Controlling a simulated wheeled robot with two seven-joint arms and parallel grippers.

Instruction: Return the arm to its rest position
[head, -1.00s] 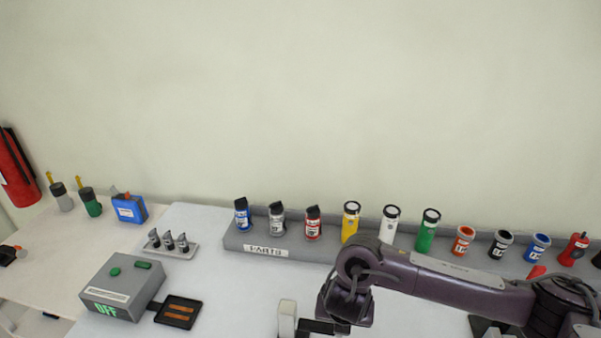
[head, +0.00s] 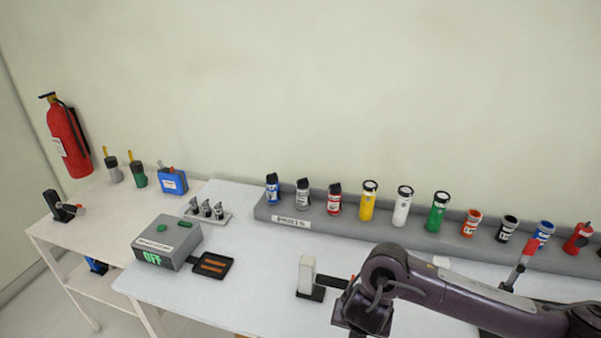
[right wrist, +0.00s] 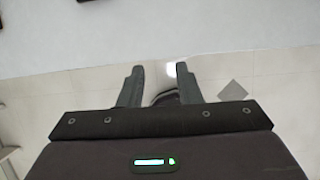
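My right arm (head: 450,288) comes in from the right in the head view, over the front of the white table (head: 235,297). Its bent part hangs near the bottom edge, and its gripper is not clearly seen there. In the right wrist view my right gripper (right wrist: 160,88) has its two fingers spread apart with nothing between them. Pale floor tiles and a white surface lie beyond them. My left gripper is in neither view.
A grey parts rack (head: 290,222) with several bottles runs along the back. A white block on a dark base (head: 307,276) stands left of my arm. A grey box reading OFF (head: 168,243) and a black tray (head: 212,267) sit left. A red-tipped stick (head: 524,257) stands behind my arm.

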